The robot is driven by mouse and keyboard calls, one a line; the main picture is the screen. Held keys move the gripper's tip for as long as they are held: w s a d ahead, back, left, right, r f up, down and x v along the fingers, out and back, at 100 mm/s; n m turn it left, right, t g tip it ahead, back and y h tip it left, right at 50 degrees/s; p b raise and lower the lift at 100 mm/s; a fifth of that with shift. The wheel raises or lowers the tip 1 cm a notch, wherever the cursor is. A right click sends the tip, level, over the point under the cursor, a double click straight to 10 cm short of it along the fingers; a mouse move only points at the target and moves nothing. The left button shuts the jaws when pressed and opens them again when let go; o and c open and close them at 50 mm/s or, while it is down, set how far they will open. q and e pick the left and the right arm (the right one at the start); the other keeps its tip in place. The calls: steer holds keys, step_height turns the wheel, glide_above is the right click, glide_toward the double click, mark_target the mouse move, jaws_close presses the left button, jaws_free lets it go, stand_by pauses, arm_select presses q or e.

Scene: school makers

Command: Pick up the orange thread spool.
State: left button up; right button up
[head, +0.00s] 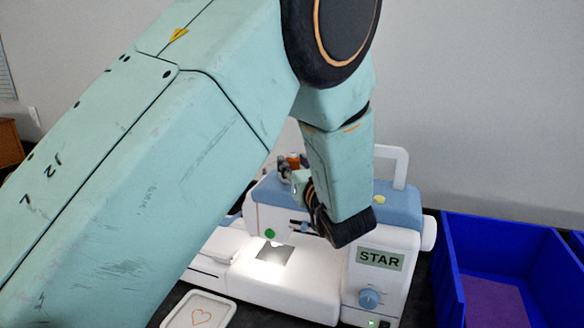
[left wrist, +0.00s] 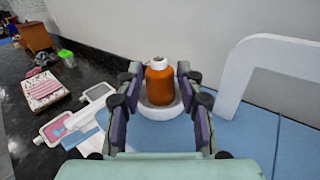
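The orange thread spool (left wrist: 160,86) stands upright on a round white holder (left wrist: 160,110) on the blue top of the sewing machine (head: 385,205). In the head view the spool (head: 293,159) shows only as a small bit of orange behind my left wrist. My left gripper (left wrist: 159,76) is open, with one finger on each side of the spool. A narrow gap shows between each finger and the spool. In the head view my left gripper (head: 298,182) is partly hidden by my own arm. My right gripper is in neither view.
The machine's white handle (left wrist: 250,65) rises close to the right of the gripper. A blue bin (head: 448,270) stands right of the machine. A patterned box (left wrist: 43,90) and a green cup (left wrist: 66,57) are on the dark table.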

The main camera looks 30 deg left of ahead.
arm_select(q)
steer(key=shift+w+f, duration=0.15)
steer(key=shift+w, duration=0.05)
steer(key=shift+c, duration=1.5)
steer(key=shift+s+r, duration=0.3)
steer(key=shift+s, duration=0.1)
steer(key=c, duration=0.3)
steer(key=shift+w+f, duration=0.15)
steer(key=shift+w, duration=0.1)
